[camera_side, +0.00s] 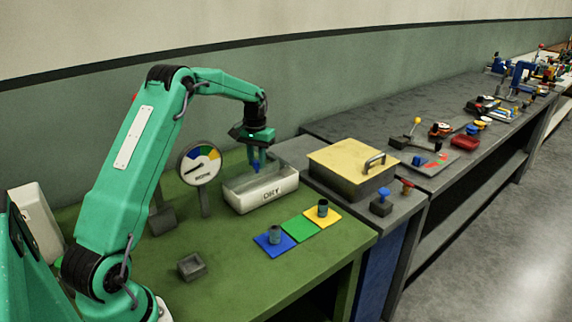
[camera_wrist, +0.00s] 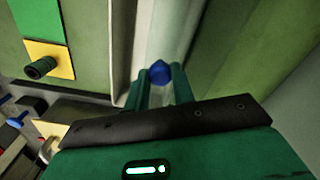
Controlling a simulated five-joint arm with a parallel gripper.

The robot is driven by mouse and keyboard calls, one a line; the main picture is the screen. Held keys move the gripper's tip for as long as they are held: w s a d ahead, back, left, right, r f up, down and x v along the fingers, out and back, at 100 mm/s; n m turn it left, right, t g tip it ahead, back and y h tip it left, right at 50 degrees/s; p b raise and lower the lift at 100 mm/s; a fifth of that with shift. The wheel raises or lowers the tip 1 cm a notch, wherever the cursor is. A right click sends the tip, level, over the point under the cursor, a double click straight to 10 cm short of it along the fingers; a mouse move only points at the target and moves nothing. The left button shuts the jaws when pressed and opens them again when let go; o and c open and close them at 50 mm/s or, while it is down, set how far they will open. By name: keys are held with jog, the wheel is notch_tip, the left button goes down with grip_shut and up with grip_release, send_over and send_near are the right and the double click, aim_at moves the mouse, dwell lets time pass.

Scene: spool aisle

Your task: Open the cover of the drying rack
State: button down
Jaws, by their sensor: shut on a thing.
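A long pale tray (camera_side: 252,203), its front label appearing to read "DRY", stands on the green bench. No cover shows over its top. A grey box with a flat yellow lid (camera_side: 345,160) and a dark handle (camera_side: 375,162) stands to its right; the lid is down. I cannot tell from the pictures which of these is the drying rack. My gripper (camera_side: 257,164) points down over the tray, apart from the yellow lid. Its fingers (camera_wrist: 160,88) are shut on a small blue piece (camera_wrist: 159,72). The piece's lower part is hard to make out.
A round dial (camera_side: 200,163) stands left of the tray. In front are a blue card (camera_side: 268,247), a green card (camera_side: 300,229) and a yellow card (camera_side: 330,221); blue and yellow bear dark spools. Blue (camera_side: 381,197) and red (camera_side: 407,185) knobs stand right of the lidded box.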

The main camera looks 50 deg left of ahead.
aim_at(248, 166)
jog(key=a, duration=0.5)
jog(key=shift+a, duration=0.35)
jog(key=c, duration=1.2)
grip_release()
jog(key=shift+o, duration=0.2)
notch_tip(248, 166, up, 8)
jog(key=shift+d, duration=0.1)
